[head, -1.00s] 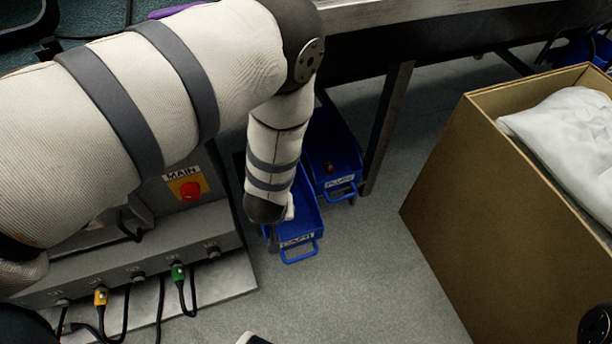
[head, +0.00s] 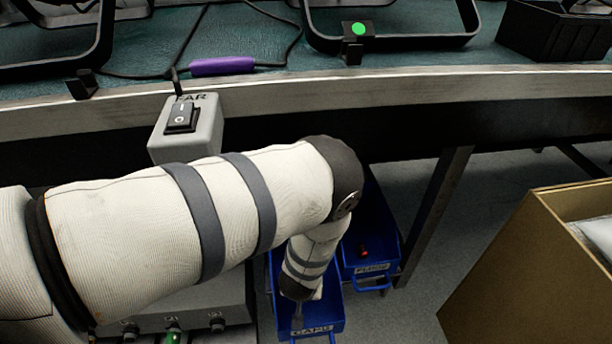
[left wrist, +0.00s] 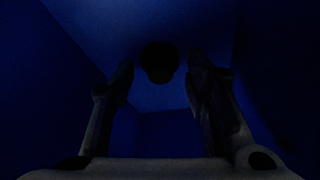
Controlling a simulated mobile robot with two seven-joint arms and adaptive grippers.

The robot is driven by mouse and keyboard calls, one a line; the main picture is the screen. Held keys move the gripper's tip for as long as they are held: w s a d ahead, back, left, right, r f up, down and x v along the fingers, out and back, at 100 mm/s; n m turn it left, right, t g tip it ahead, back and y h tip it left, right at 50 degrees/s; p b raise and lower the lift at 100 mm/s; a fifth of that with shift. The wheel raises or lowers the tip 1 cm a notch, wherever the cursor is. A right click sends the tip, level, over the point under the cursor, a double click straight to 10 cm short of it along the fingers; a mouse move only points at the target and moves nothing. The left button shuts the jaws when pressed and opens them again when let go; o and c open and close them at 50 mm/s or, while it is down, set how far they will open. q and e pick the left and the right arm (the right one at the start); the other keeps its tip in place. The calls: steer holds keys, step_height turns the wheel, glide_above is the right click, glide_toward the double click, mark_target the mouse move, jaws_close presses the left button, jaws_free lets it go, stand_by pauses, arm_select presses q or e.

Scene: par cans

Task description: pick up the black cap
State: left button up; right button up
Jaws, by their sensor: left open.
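The black cap (left wrist: 159,60) shows as a dark round shape on the blue floor of a bin in the dim left wrist view. My left gripper (left wrist: 160,88) is open and empty, its two fingers on either side of the line to the cap, which appears beyond the fingertips. I cannot tell how far off the cap is. In the head view the left gripper (head: 298,312) reaches down into the blue bin labelled CAPS (head: 325,310). The arm hides much of the bin, and the cap does not show there. My right gripper is not in view.
A second blue bin (head: 374,268) with a small red item (head: 364,252) stands beside it. A table leg (head: 435,215) and a cardboard box (head: 535,265) are to the right. The table edge (head: 400,85) and a grey switch box (head: 188,128) are above.

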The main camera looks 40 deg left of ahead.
arm_select(q)
steer(key=c, duration=0.6)
steer(key=shift+c, duration=0.2)
